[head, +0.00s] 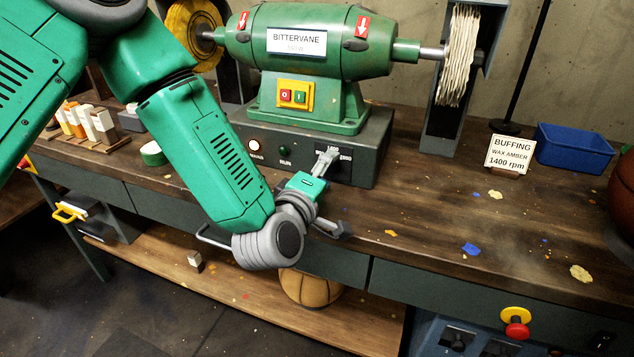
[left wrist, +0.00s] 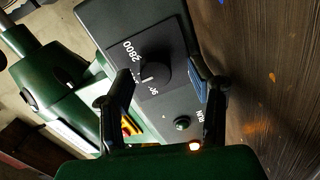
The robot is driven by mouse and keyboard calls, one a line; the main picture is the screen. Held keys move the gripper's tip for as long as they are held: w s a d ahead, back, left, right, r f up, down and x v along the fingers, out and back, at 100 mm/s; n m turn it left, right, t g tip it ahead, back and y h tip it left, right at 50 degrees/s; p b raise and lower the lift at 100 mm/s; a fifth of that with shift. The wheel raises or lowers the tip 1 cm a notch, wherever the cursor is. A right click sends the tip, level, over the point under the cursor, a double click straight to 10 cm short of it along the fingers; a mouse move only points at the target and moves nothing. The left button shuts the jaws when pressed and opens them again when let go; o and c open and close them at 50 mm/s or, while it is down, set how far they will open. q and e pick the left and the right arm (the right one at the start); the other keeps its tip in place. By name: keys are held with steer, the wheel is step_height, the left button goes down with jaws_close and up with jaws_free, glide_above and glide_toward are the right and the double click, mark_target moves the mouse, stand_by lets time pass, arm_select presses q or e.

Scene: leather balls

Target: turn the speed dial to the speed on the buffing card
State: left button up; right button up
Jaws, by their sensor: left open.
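The buffing card (head: 510,154) stands on the bench at the right and reads "BUFFING, WAX AMBER, 1400 rpm". The speed dial (left wrist: 156,74) is a black knob with a white mark on the dark control box (head: 370,150) under the green buffing machine (head: 310,45). A 2800 label shows beside it; other numbers are partly hidden, and I cannot tell which the mark points to. My left gripper (head: 331,194) is open in front of the box. In the left wrist view its fingers (left wrist: 162,78) appear on either side of the dial; contact is unclear. My right gripper is not in view.
The box carries a lit power lamp (head: 253,146) and a green run button (head: 284,150). A yellow switch plate (head: 295,94) sits above. The bench (head: 440,220) is mostly clear at right, with small scraps.

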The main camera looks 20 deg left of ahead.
arm_select(q)
steer(key=s, duration=1.1)
steer(key=shift+s+a+r, duration=0.2)
steer(key=shift+a+r, duration=0.15)
steer(key=shift+a, duration=0.1)
